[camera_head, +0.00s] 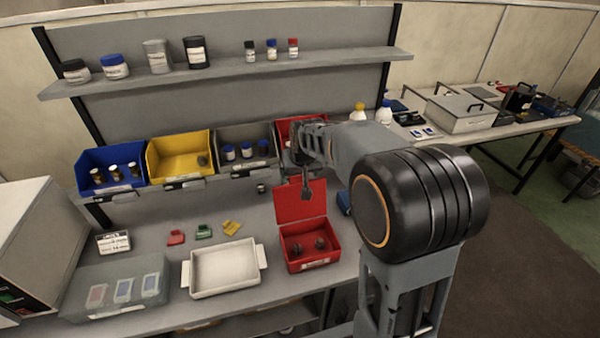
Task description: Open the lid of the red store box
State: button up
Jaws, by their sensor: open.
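The red store box (310,263) stands on the workbench, right of the white tray. Its lid (289,207) stands raised at the back edge, so the inside shows. Two small dark round items (320,243) lie in the box. My gripper (306,192) is above the box, at the upper part of the lid, and covers a little of it. It is open with nothing seen between its fingers. I cannot tell whether it touches the lid.
The white tray (204,290) and a clear container (93,309) stand to the left. Small red, green and yellow pieces lie behind the tray. Blue (92,157), yellow (160,173) and grey bins line the back, with a red bin partly behind my arm. A shelf (235,73) holds jars.

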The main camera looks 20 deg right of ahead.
jog(key=shift+w+f, duration=0.15)
jog(key=shift+f, duration=0.3)
jog(key=shift+c, duration=0.3)
